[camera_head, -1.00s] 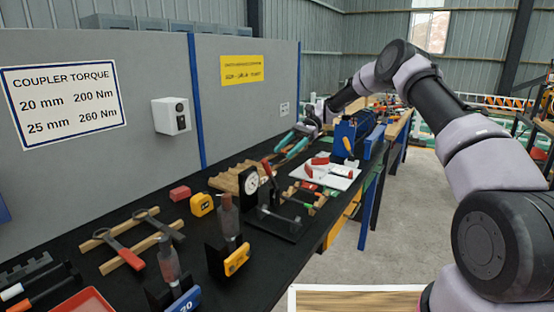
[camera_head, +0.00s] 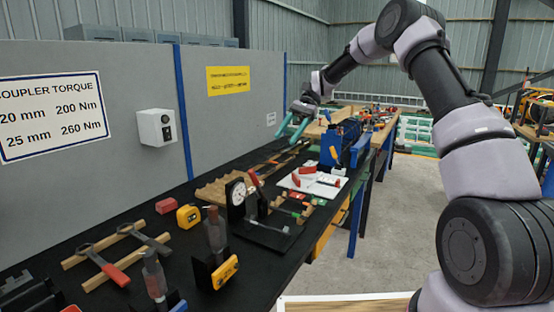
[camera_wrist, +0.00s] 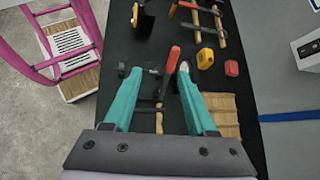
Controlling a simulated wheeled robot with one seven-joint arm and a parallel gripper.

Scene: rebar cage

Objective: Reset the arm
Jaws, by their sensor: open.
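My gripper (camera_head: 291,129) is raised above the far part of the black bench (camera_head: 205,265) in the head view, with its teal fingers pointing down and to the left. In the wrist view my gripper (camera_wrist: 162,88) shows its two teal fingers spread apart with nothing between them. The dial gauge stand (camera_head: 240,194) with its red handle is below, and it also shows between and beyond the fingers in the wrist view (camera_wrist: 172,62).
A wavy wooden block (camera_head: 212,190), a yellow tape measure (camera_head: 188,216) and wrenches (camera_head: 105,262) lie nearer. A grey panel (camera_head: 230,115) stands behind. The floor (camera_head: 385,240) at right is clear.

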